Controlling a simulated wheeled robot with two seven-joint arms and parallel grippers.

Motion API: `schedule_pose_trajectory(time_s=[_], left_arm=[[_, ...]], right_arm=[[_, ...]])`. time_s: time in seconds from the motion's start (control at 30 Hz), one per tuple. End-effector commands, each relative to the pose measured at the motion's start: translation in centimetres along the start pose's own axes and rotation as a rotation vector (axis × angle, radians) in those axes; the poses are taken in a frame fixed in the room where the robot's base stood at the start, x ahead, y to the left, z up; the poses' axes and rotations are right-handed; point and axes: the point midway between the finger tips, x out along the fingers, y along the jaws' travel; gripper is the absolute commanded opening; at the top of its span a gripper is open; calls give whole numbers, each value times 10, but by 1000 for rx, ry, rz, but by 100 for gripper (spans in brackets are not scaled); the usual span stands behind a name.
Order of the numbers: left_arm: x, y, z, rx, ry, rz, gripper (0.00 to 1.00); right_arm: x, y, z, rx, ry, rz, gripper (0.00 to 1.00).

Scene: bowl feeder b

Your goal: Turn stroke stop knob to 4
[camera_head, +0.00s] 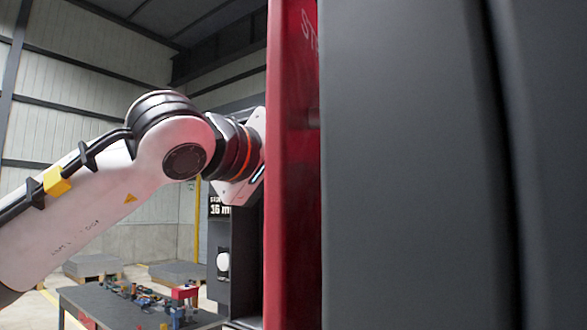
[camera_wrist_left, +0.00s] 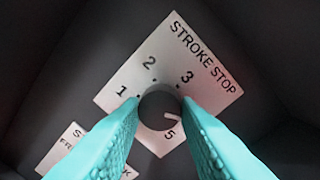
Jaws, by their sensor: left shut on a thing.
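In the left wrist view the dark round stroke stop knob (camera_wrist_left: 159,109) sits on a pale plate (camera_wrist_left: 205,72) lettered STROKE STOP. The numbers 1, 2, 3 and 5 show around it. No 4 can be read; the right-hand finger covers the plate between 3 and 5. The knob's short white mark points right, toward that covered stretch. My left gripper (camera_wrist_left: 160,112) is shut on the knob, one teal finger on each side. In the head view my left arm reaches behind a red panel edge, and the knob and fingertips are hidden there. My right gripper is not in view.
The red panel (camera_head: 292,180) and a large dark grey surface (camera_head: 410,170) fill the right of the head view. A dark table (camera_head: 110,312) with small parts stands lower left. A second plate (camera_wrist_left: 75,145), partly covered by a finger, shows in the wrist view.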

Motion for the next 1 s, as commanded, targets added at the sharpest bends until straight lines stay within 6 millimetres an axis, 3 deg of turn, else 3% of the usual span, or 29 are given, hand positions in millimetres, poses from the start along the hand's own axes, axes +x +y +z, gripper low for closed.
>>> schedule_pose_trajectory(time_s=[0.37, 0.4, 0.53, 0.83, 1.0], left_arm=[[2, 3, -5, 5, 11, 9, 6], [2, 4, -5, 5, 11, 9, 32], [2, 3, -4, 4, 8, 7, 51], [-1, 2, -2, 4, 3, 3, 51], [-21, 4, -3, 3, 0, 1, 51]], right_arm=[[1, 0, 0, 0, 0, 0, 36], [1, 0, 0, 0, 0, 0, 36], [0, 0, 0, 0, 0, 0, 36], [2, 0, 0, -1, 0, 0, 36], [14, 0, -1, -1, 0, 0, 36]])
